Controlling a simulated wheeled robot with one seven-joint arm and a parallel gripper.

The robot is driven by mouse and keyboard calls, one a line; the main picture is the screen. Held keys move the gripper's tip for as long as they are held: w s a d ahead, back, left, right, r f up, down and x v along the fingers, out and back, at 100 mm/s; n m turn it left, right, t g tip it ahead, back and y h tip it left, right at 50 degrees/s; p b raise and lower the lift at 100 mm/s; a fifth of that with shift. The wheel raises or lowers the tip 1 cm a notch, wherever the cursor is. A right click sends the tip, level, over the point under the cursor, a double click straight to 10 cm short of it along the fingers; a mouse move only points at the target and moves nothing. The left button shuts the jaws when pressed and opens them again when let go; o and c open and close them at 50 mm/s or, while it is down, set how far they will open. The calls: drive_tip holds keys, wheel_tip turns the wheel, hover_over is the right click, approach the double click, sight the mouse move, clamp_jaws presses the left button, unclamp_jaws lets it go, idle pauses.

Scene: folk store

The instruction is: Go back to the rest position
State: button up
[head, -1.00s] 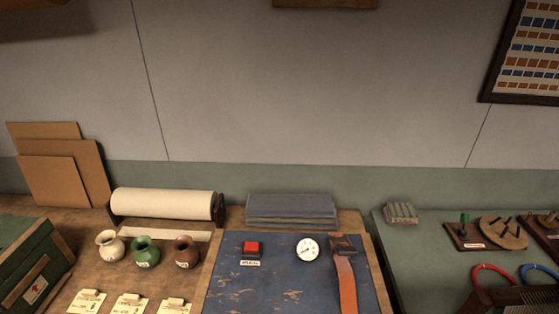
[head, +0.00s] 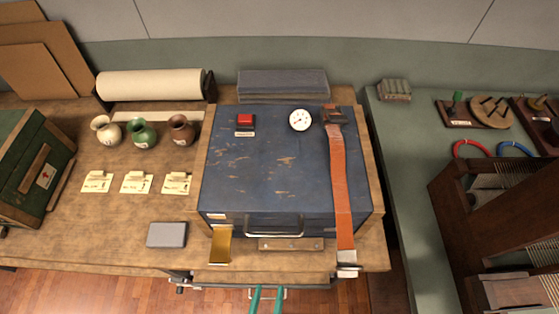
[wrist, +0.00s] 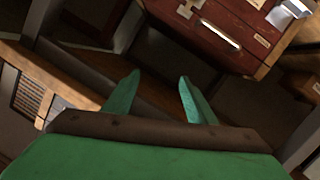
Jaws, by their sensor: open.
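My gripper (wrist: 157,95) is open and empty in the wrist view, its two green fingers spread apart with nothing between them. In the head view, two green tips of my gripper (head: 266,300) show at the bottom edge, in front of the table. They are apart from the blue case (head: 270,175), which lies closed on the table. An orange strap (head: 341,190) runs over the case's right side and hangs over its front.
Three small jugs, white (head: 106,131), green (head: 143,132) and brown (head: 181,130), stand left of the case behind paper tags. A grey box (head: 167,235) lies near the front edge. A dark wooden rack (head: 465,225) stands at right. A red-brown chest (wrist: 225,35) shows in the wrist view.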

drive_tip(key=d+r+m+y, duration=0.1)
drive_tip(key=r, duration=0.9)
drive_tip(key=d+r+m+y, duration=0.1)
drive_tip(key=d+r+y, duration=0.1)
drive_tip(key=r, duration=0.9)
drive_tip(key=shift+d+r+m, duration=0.15)
drive_tip(key=shift+d+m, duration=0.1)
drive_tip(key=shift+m, duration=0.15)
drive_tip(key=shift+c, duration=0.6)
